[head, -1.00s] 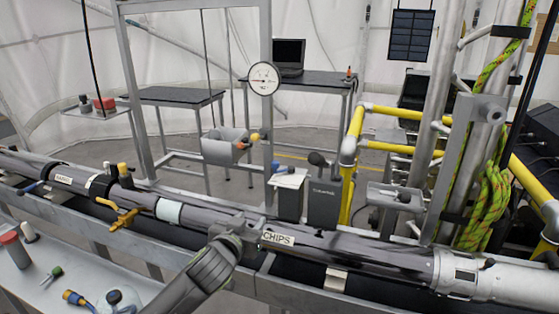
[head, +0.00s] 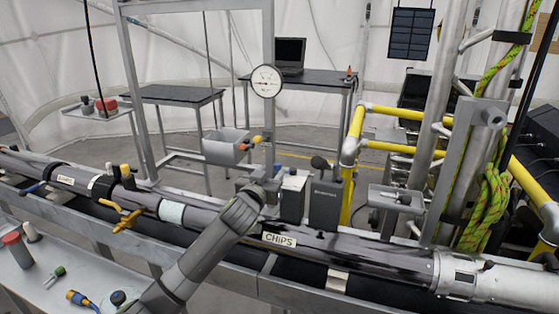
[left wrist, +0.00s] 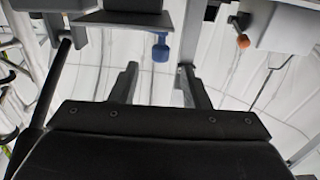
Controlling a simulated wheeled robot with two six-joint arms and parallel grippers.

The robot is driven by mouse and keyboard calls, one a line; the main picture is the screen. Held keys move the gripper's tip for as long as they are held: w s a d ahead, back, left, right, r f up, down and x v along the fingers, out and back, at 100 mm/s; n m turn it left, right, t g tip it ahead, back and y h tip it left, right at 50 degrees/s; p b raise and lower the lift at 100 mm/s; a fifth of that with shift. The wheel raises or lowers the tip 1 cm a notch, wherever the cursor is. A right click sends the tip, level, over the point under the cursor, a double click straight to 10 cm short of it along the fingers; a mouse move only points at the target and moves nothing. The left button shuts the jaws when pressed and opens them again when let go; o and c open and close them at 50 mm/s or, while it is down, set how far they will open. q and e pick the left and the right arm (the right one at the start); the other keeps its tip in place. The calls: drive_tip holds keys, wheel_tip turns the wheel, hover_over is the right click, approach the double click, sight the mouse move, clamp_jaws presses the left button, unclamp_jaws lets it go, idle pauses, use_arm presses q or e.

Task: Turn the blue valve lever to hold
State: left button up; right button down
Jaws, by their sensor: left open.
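The blue valve lever (left wrist: 160,48) shows in the left wrist view as a short stem with a rounded blue knob, below a grey body. It appears in the gap between my finger tips, slightly past them. In the head view only a small blue bit (head: 277,168) shows beside the post, just above my gripper. My left gripper (head: 262,186) is raised above the long pipe, close to that bit. Its two fingers (left wrist: 160,78) are apart with nothing between them. I cannot tell whether they touch the lever. My right gripper is not in view.
An orange knob (head: 257,140) sits by a grey box (head: 225,146) left of the post. A round gauge (head: 265,81) is higher on the post. The long pipe labelled CHIPS (head: 279,239) runs below my gripper. A dark grey box (head: 325,203) stands to the right.

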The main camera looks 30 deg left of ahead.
sight(276, 167)
use_arm(q)
drive_tip(key=shift+p+x, duration=0.55)
drive_tip(key=shift+x, duration=3.3)
clamp_jaws()
